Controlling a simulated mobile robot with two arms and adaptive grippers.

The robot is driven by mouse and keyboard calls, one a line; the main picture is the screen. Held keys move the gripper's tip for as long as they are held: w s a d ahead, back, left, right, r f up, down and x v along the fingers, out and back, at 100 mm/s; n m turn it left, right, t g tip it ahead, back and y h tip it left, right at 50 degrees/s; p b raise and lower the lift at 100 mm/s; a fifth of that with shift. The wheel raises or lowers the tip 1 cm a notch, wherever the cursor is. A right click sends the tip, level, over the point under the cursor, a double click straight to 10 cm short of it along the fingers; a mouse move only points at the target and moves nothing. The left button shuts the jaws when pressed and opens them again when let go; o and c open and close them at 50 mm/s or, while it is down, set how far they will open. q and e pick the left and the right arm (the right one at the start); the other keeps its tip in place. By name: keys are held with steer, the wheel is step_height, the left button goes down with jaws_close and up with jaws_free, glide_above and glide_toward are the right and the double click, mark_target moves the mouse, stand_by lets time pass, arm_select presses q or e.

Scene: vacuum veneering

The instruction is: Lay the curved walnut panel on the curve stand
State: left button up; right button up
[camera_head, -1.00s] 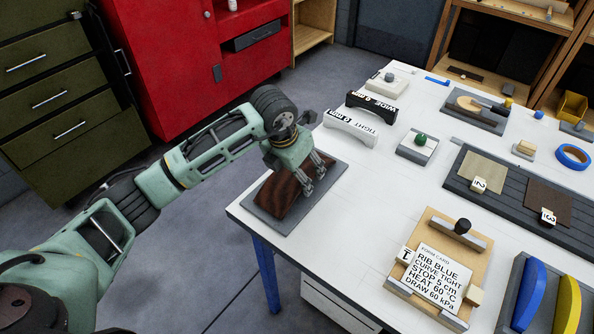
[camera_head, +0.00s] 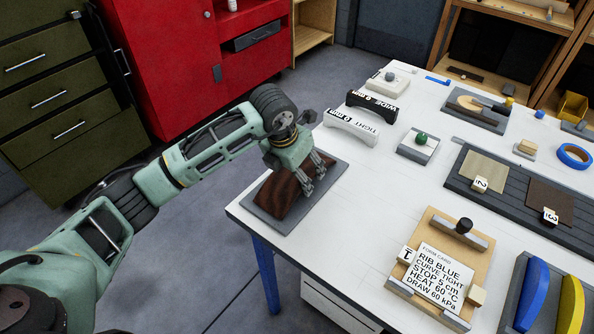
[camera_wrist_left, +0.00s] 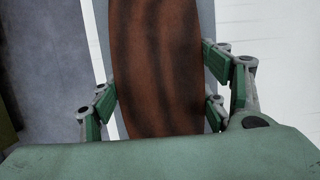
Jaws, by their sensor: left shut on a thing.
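The curved walnut panel (camera_head: 284,195) is dark brown with darker streaks. It lies over the grey stand (camera_head: 334,177) at the table's left corner. My left gripper (camera_head: 314,186) is shut on the panel at its right end; in the left wrist view the fingers (camera_wrist_left: 160,100) sit on both sides of the panel (camera_wrist_left: 155,60). The grey stand also shows beside the panel in the left wrist view (camera_wrist_left: 102,45). I cannot tell whether the panel's underside touches the stand. My right gripper is not in view.
A white "TIGHT" arch (camera_head: 350,127) and a black "WIDE" arch (camera_head: 372,105) stand behind the gripper. A form card (camera_head: 440,274) reads "CURVE TIGHT". Blue and yellow curved pieces (camera_head: 570,303) lie at the right. White tabletop (camera_head: 350,225) is clear between stand and card.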

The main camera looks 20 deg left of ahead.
arm_select(q)
steer(key=o, duration=1.3)
steer(key=v, duration=1.2)
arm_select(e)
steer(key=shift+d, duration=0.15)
arm_select(q)
steer(key=shift+s+f, duration=0.1)
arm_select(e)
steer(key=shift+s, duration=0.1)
